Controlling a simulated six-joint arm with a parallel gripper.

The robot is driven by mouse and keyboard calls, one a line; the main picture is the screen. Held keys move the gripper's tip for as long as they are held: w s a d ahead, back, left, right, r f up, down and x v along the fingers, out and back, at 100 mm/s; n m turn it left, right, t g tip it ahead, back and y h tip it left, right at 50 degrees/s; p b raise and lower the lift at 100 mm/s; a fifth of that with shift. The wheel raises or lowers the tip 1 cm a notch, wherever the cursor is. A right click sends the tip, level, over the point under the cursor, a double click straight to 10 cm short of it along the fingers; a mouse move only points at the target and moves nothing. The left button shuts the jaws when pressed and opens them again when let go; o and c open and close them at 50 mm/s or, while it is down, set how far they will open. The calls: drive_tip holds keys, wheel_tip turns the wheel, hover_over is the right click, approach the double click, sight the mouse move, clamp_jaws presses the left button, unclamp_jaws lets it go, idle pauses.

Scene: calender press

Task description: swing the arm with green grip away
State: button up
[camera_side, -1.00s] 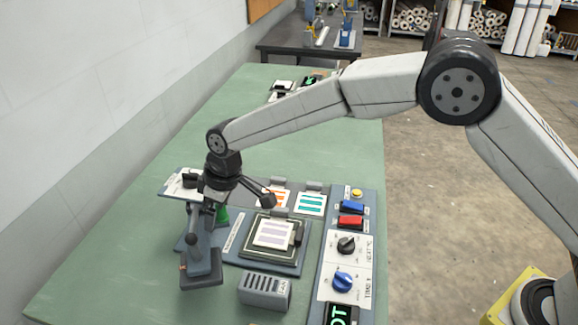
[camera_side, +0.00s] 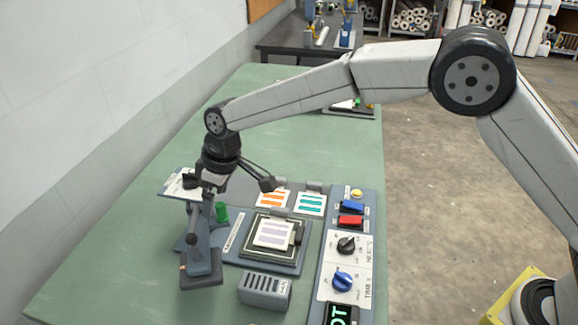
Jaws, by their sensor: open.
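The green grip (camera_side: 222,212) stands upright just right of the press's dark upright parts on the left of the bench. The swing arm's joints are partly hidden behind my gripper. A dark block (camera_side: 201,275) sits at the front of the press. My gripper (camera_side: 212,186) is open and points down above the press, close to the green grip and slightly above it. The grip does not appear to be held. The exact gap between my fingertips and the press is hard to tell.
Right of the press lies a platen with a striped sheet (camera_side: 273,234). Orange (camera_side: 272,199) and teal (camera_side: 310,204) cards lie behind it. A control panel (camera_side: 364,240) has switches and knobs. A slotted grey box (camera_side: 264,290) stands in front.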

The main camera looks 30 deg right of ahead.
drive_tip(key=shift+w+a+v, duration=0.15)
drive_tip(key=shift+a+v, duration=0.05)
drive_tip(key=shift+v, duration=0.75)
drive_tip(key=shift+w+a+v, duration=0.1)
drive_tip(key=shift+a+v, duration=0.05)
drive_tip(key=shift+v, duration=0.85)
drive_tip(key=shift+r, duration=0.1)
drive_tip(key=shift+d, duration=0.3)
drive_tip(key=s+d+f+m+h, duration=0.15)
drive_tip(key=s+d, duration=0.25)
drive_tip(key=d, duration=0.6)
drive_tip(key=s+d+m, duration=0.3)
drive_tip(key=d, duration=0.7)
drive_tip(key=s+d+f+m, duration=0.2)
drive_tip(key=s+d, duration=0.3)
drive_tip(key=s, duration=0.3)
drive_tip(key=s+d+f+m+t, duration=0.1)
drive_tip(key=s+d+f+m, duration=0.1)
drive_tip(key=s+d, duration=0.4)
drive_tip(key=shift+s+d+h, duration=0.2)
drive_tip(key=shift+s+h, duration=0.15)
drive_tip(key=shift+s, duration=0.75)
drive_tip(key=shift+w+m, duration=0.1)
drive_tip(key=shift+m, duration=0.15)
